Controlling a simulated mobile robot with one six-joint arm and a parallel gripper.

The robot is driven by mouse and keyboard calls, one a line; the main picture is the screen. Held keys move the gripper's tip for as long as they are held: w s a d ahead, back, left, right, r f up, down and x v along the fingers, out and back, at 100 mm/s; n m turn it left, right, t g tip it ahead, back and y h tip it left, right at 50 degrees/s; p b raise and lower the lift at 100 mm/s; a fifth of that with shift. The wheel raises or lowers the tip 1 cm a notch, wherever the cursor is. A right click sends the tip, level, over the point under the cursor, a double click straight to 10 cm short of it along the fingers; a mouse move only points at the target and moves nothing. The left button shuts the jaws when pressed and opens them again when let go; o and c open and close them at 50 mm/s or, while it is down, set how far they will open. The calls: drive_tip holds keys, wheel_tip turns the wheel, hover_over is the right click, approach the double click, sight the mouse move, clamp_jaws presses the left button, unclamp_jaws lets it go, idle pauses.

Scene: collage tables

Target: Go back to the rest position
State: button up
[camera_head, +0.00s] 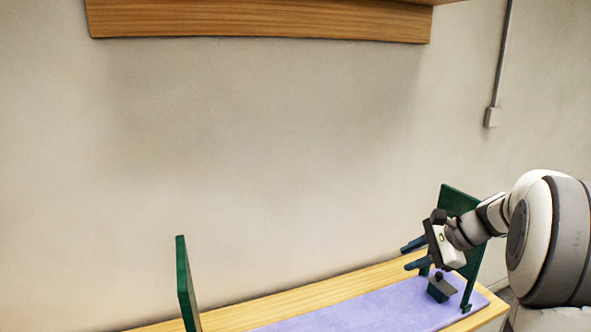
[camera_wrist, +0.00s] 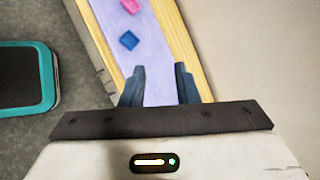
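My gripper (camera_head: 407,257) is at the right of the head view, over the right part of the table, with its two blue-grey fingers pointing left. In the wrist view my gripper (camera_wrist: 159,73) has its fingers well apart, with nothing between them. The wooden table (camera_head: 240,317) carries a long lavender mat (camera_head: 375,309). The wrist view shows a blue block (camera_wrist: 129,40) and a pink piece (camera_wrist: 131,6) on the mat, beyond the fingers.
Upright green panels stand at the left (camera_head: 186,284) and right (camera_head: 459,201). A small dark green object (camera_head: 440,290) is below my gripper. A wooden shelf (camera_head: 260,22) hangs above. A teal-rimmed dark object (camera_wrist: 52,80) is beside the table. The wall in the middle is bare.

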drive_tip(key=s+a+f+n+h, duration=0.1)
drive_tip(key=s+a+n, duration=0.3)
drive_tip(key=s, duration=0.4)
drive_tip(key=s+a+f+n+g+h, duration=0.1)
drive_tip(key=s+a+n+h, duration=0.2)
drive_tip(key=s+n, duration=0.4)
drive_tip(key=s+a+f+n+g+h, duration=0.1)
drive_tip(key=s+a+n+h, duration=0.2)
drive_tip(key=s, duration=0.6)
drive_tip(key=shift+s+a+f+n, duration=0.3)
drive_tip(key=shift+a+f+n, duration=0.05)
drive_tip(key=shift+a+n, duration=0.8)
